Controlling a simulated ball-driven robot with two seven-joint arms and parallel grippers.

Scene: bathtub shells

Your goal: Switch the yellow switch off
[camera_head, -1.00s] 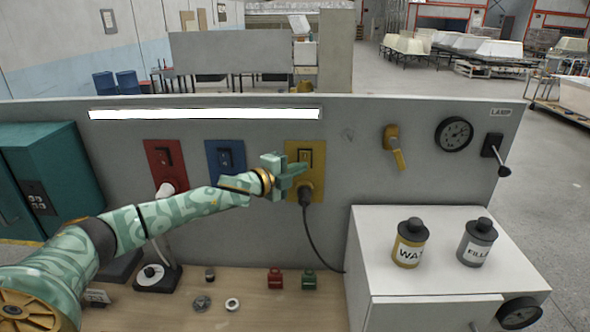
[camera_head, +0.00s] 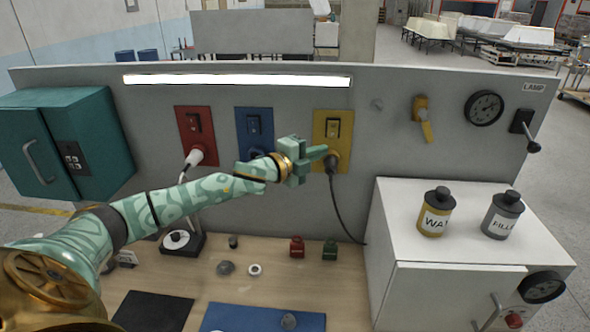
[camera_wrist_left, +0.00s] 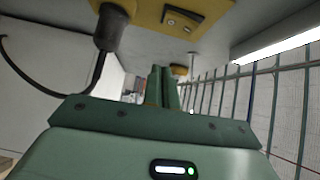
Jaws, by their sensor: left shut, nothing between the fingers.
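The yellow switch (camera_head: 333,127) is a dark rocker on a yellow plate on the grey panel. A dark plug with a cable sits in the plate's lower part. My left gripper (camera_head: 326,151) is shut and empty, its fingertips pointing at the lower part of the plate, below and left of the rocker. I cannot tell whether they touch the plate. In the left wrist view, the closed fingers of my left gripper (camera_wrist_left: 163,88) show below the yellow plate and rocker of the yellow switch (camera_wrist_left: 182,20), apart from the rocker. My right gripper is out of view.
A blue switch (camera_head: 254,125) and a red switch (camera_head: 195,125) are to the left. A yellow valve handle (camera_head: 423,118), gauge (camera_head: 483,108) and lamp lever (camera_head: 525,130) are to the right. Two bottles stand on the white cabinet (camera_head: 400,225). Small items lie on the table.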

